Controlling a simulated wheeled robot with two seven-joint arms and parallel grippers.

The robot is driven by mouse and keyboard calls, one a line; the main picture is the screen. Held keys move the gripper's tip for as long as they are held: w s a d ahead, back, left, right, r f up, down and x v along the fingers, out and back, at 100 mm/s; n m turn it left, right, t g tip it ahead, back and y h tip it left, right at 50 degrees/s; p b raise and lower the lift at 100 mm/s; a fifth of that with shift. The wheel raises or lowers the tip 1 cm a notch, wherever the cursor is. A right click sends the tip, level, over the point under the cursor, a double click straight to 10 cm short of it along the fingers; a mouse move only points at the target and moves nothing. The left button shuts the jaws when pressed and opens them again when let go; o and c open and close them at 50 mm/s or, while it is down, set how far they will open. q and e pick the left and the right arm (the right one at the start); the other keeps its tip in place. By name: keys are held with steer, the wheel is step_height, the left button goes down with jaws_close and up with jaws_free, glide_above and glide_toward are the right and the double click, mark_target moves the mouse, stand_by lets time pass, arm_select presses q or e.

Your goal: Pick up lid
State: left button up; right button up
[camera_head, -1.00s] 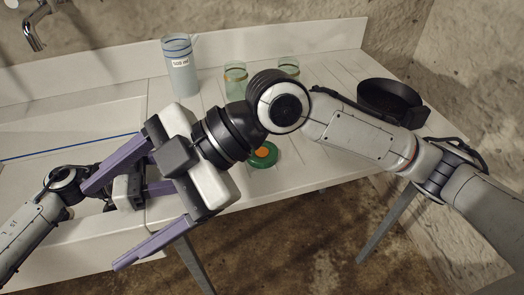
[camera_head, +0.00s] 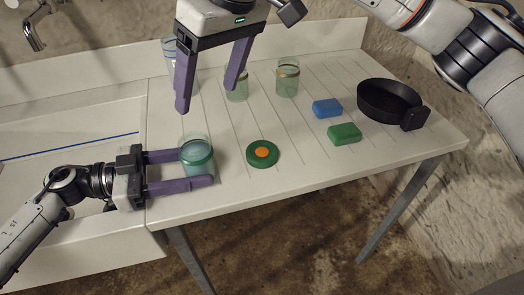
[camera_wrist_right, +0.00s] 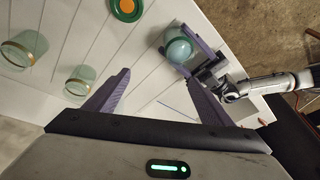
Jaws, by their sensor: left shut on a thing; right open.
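A green lid with an orange centre (camera_head: 263,154) lies flat on the white counter in the head view; it also shows at the top of the right wrist view (camera_wrist_right: 126,8). My left gripper (camera_head: 196,170) is shut on a glass jar (camera_head: 197,160) with bluish contents, standing on the counter left of the lid. The held jar shows in the right wrist view (camera_wrist_right: 180,48) too. My right gripper (camera_head: 207,95) is open and empty, up and left of the lid in the head view, with its fingers pointing down over the counter.
Two empty glass jars (camera_head: 287,78) (camera_head: 237,86) stand at the back. A tall clear container (camera_head: 168,52) is partly hidden behind my right gripper. A blue block (camera_head: 327,108), a green block (camera_head: 344,134) and a black pan (camera_head: 388,99) are at the right. The sink (camera_head: 70,140) lies left.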

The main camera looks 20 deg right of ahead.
steer(key=s+d+f+m+g+h, duration=0.2)
steer(key=d+f+m+h, duration=0.15)
steer(key=d, duration=0.45)
glide_above(264, 153)
steer(key=shift+n, duration=0.25)
step_height(264, 153, down, 6)
steer(key=shift+a+r, duration=0.15)
steer(key=shift+r, duration=0.05)
steer(key=shift+s+d+f, duration=0.1)
steer(key=shift+f, duration=1.5)
steer(key=shift+d+f, duration=0.1)
steer(key=shift+f, duration=1.45)
steer(key=shift+c, duration=0.3)
steer(key=c, duration=1.1)
steer(key=shift+r, duration=0.1)
steer(key=shift+c, duration=0.2)
